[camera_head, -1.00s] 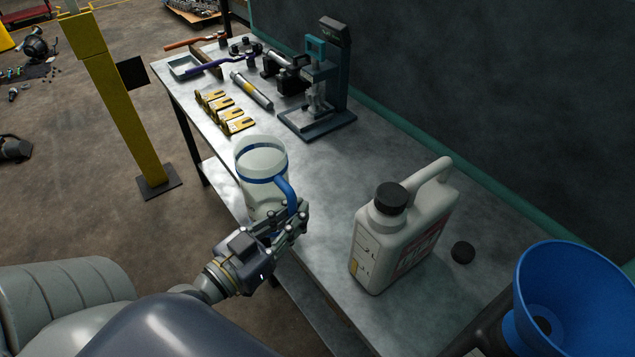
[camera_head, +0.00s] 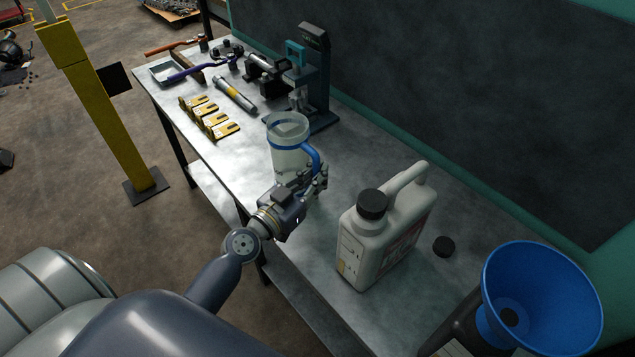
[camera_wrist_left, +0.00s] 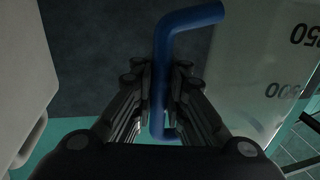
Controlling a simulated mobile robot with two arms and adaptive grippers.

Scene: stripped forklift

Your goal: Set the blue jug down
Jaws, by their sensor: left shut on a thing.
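The blue jug (camera_head: 289,147) is a clear measuring jug with a blue band and a blue handle. In the head view it is upright at the bench's front edge, over or on the top; I cannot tell whether its base touches. My left gripper (camera_head: 312,187) is shut on its handle, on the near right side of the jug. In the left wrist view the blue handle (camera_wrist_left: 172,75) runs between the fingers (camera_wrist_left: 160,105), and the jug's wall with printed numbers (camera_wrist_left: 262,70) is at the right. My right gripper is not in view.
A white canister (camera_head: 378,240) with a black cap stands right of the jug, with a loose black cap (camera_head: 444,246) beside it. A blue funnel (camera_head: 540,295) is at the lower right. A press (camera_head: 312,75), yellow brackets (camera_head: 210,118) and tools lie farther back on the metal bench (camera_head: 350,150).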

